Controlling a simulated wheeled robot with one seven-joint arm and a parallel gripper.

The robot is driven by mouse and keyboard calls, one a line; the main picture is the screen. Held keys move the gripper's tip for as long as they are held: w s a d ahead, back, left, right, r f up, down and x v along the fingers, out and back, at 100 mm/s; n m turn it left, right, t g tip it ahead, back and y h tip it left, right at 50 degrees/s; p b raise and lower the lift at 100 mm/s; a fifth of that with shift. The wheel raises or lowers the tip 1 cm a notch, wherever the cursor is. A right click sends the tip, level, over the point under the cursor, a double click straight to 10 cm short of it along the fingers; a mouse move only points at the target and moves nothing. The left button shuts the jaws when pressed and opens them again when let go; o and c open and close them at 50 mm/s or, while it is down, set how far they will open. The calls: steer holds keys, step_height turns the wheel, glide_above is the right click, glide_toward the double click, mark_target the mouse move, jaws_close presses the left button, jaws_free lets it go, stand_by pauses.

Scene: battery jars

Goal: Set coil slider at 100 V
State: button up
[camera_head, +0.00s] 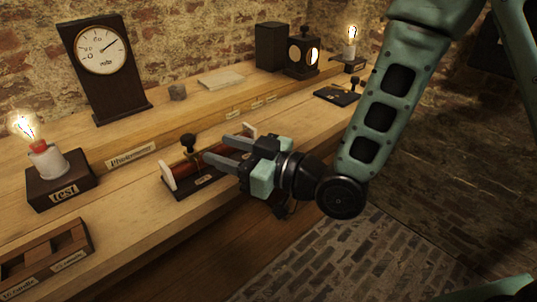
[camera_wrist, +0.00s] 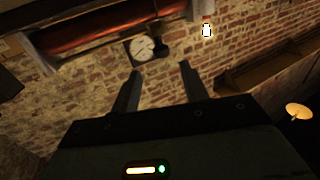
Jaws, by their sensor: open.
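The coil (camera_head: 194,164) is a reddish cylinder between pale end plates on a dark base, near the front of the bench. Its black slider knob (camera_head: 188,142) stands near the left end in the head view. The knob also shows in the wrist view (camera_wrist: 160,46), just beyond the fingertips. My gripper (camera_head: 216,149) is open, its two fingers over the coil and pointing left toward the knob, apart from it. The dial meter (camera_head: 101,51) stands at the back left, its needle pointing up and right; the exact reading is too small to tell.
A lit bulb on a block marked "test" (camera_head: 62,188) stands left of the coil. A slotted wooden tray (camera_head: 44,262) is at the front left. A black key switch (camera_head: 338,95), lamp box (camera_head: 303,55) and second lit bulb (camera_head: 351,38) stand to the right.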

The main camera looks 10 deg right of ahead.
steer(key=p+v, duration=0.8)
steer(key=p, duration=0.5)
steer(key=shift+s, duration=0.2)
steer(key=shift+d, duration=0.1)
steer(key=s+d+r+m+g+h, duration=0.3)
steer(key=s+d+r+g+h, duration=0.6)
steer(key=s+r+h, duration=0.3)
steer(key=shift+s+r+m+g+h, duration=0.15)
steer(key=shift+s+m+g+h, duration=0.25)
steer(key=shift+s+h, duration=0.7)
